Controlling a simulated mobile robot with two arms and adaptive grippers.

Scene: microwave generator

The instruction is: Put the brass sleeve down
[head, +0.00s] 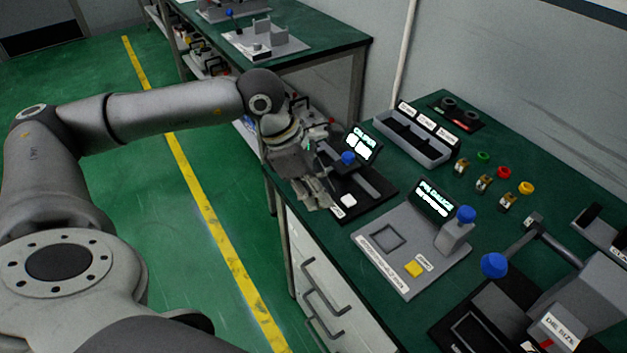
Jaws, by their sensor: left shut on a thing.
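My left gripper (322,196) is over the near left edge of the green bench, beside the black device with the lit "CALIPER"-like display (362,143). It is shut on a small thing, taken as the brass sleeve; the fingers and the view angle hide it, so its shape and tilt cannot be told. I cannot tell whether it touches the device's black base (372,199). My right gripper is not in view.
A grey gauge station (388,268) with a square recess and yellow button stands right of the gripper. Behind are a grey divided tray (412,137) and several small brass-coloured pieces (483,184) beside coloured knobs. A press with blue knob (494,265) stands at lower right.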

